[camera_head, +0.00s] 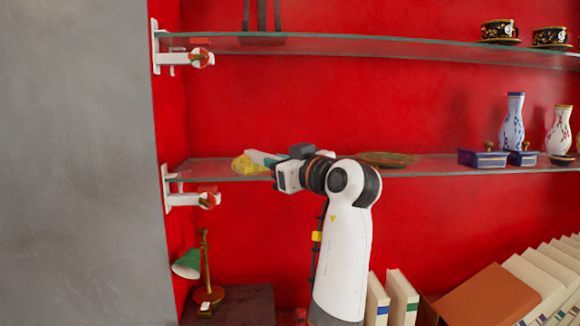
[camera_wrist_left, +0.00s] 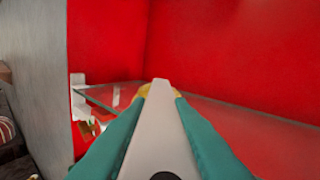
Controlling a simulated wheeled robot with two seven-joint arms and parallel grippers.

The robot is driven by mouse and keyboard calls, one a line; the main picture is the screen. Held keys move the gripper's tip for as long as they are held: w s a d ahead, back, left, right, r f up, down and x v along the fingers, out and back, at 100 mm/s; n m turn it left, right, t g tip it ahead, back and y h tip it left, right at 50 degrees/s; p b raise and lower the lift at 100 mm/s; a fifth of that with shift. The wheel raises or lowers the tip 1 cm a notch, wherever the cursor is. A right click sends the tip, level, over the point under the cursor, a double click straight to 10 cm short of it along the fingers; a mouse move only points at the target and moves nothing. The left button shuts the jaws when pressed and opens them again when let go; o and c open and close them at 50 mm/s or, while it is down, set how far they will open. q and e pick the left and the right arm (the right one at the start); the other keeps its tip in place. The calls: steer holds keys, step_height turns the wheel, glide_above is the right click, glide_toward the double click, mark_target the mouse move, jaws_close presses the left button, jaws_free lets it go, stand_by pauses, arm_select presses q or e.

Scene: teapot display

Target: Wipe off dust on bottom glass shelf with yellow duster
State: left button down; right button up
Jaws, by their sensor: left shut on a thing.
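The bottom glass shelf (camera_head: 440,172) runs across the red wall in the head view, and its left end also shows in the left wrist view (camera_wrist_left: 240,113). The yellow duster (camera_head: 243,165) is at the left end of this shelf, at shelf level; I cannot tell if it presses on the glass. My left gripper (camera_head: 264,159) is shut on the duster. In the left wrist view a little of the yellow duster (camera_wrist_left: 145,90) shows beyond the teal fingers, mostly hidden. Dust is too small to make out. My right gripper is not in view.
A flat dish (camera_head: 386,159) lies on the shelf right of my wrist. Blue boxes (camera_head: 482,158) and vases (camera_head: 512,123) stand farther right. An upper glass shelf (camera_head: 400,45) holds cups. A white bracket (camera_head: 182,199) and grey wall (camera_head: 75,160) bound the left. A green lamp (camera_head: 187,264) stands below.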

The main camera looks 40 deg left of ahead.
arm_select(q)
steer(key=shift+s+a, duration=0.3)
steer(key=shift+a, duration=0.05)
steer(key=shift+r+p, duration=2.1)
steer(key=shift+r, duration=0.85)
steer(key=shift+r+p, duration=1.1)
steer(key=shift+r, duration=0.45)
steer(key=shift+f, duration=0.1)
